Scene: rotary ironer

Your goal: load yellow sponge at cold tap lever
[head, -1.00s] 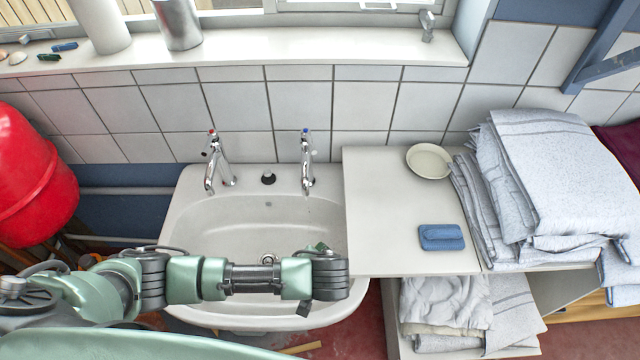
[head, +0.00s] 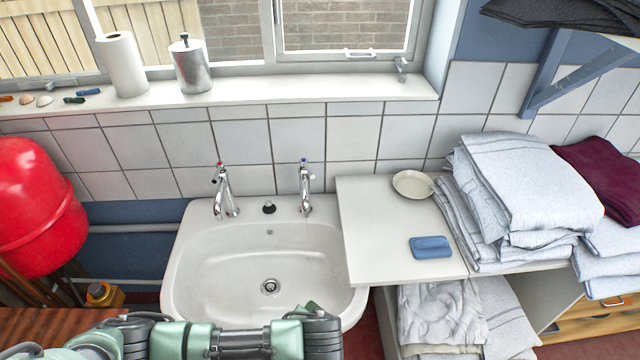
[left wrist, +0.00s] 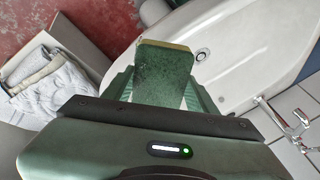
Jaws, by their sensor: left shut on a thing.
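The cold tap (head: 305,190), chrome with a blue-marked top, stands at the back right of the basin (head: 190,275). My left gripper (head: 318,325) is at the basin's front right edge, well in front of the tap and apart from it. In the left wrist view my left gripper (left wrist: 163,95) is shut on the sponge (left wrist: 165,72), which shows a dark green face and a thin yellow edge. Only a small dark green bit near the gripper shows in the head view. A chrome tap (left wrist: 296,120) is at the right of the wrist view; I cannot tell which. My right gripper is not in view.
The red-marked tap (head: 224,192) and a black plug (head: 269,208) are along the basin's back. A counter (head: 375,235) to the right bears a blue sponge-like block (head: 430,247), a dish (head: 412,184) and folded towels (head: 520,185). The basin bowl is empty.

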